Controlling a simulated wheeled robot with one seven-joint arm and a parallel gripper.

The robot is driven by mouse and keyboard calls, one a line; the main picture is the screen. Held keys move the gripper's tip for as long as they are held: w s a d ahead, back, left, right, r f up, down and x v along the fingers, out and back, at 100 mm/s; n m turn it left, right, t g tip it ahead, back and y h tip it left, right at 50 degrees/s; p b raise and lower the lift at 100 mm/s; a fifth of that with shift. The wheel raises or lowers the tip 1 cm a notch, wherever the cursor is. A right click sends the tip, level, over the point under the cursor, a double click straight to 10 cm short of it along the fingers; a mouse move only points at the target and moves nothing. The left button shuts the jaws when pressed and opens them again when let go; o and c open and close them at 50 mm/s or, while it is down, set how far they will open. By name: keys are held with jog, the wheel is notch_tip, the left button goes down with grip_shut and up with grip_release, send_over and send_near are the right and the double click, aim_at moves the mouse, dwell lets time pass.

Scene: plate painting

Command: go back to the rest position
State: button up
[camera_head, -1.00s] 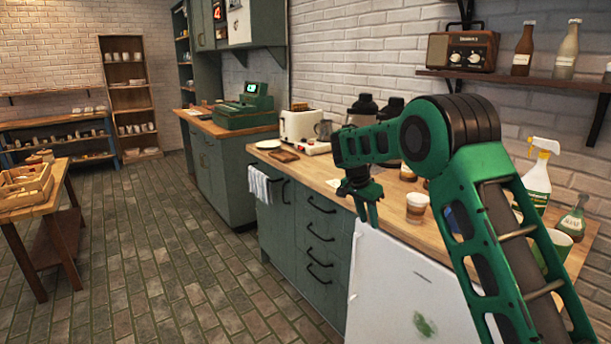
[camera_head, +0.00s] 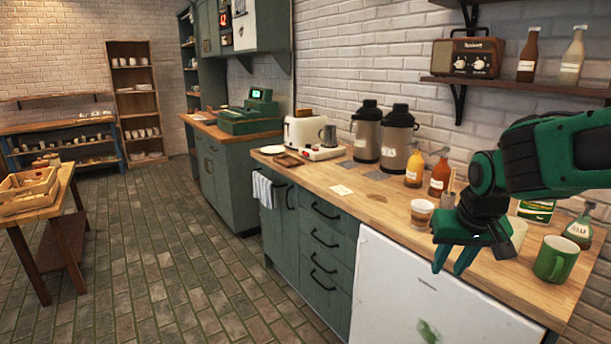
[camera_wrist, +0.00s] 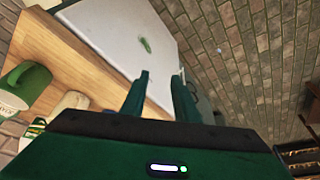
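My gripper (camera_head: 455,260) is at the right of the head view, pointing down over the front edge of the wooden counter (camera_head: 345,205). Its two fingers stand apart with nothing between them. In the wrist view my gripper (camera_wrist: 160,90) also shows two separated fingers, with the white appliance top or front (camera_wrist: 125,40) and the brick floor beyond. My green arm comes in from the right edge and hides part of the counter's back right.
A green mug (camera_head: 555,260), a layered cup (camera_head: 421,214), a soap bottle (camera_head: 580,228) and sauce bottles (camera_head: 439,176) stand near my gripper. Two dark-topped flasks (camera_head: 367,132) stand farther back. The tiled floor (camera_head: 180,260) left of the counter is clear.

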jog(key=s+d+f+m+g, duration=0.1)
jog(key=s+d, duration=0.2)
jog(key=s, duration=0.5)
jog(key=s+d+f+m+g, duration=0.1)
jog(key=s+d, duration=0.3)
jog(key=s, duration=0.4)
jog(key=s+d+f+m+g, duration=0.1)
jog(key=s+d+m+g, duration=0.1)
jog(key=s, duration=0.6)
jog(key=shift+s+d+f+m+y, duration=0.15)
jog(key=shift+d+f+m+y, duration=0.2)
jog(key=shift+d, duration=0.45)
jog(key=shift+w+f, duration=0.25)
jog(key=shift+w, duration=0.4)
jog(key=shift+o, duration=0.4)
jog(key=shift+w, duration=0.1)
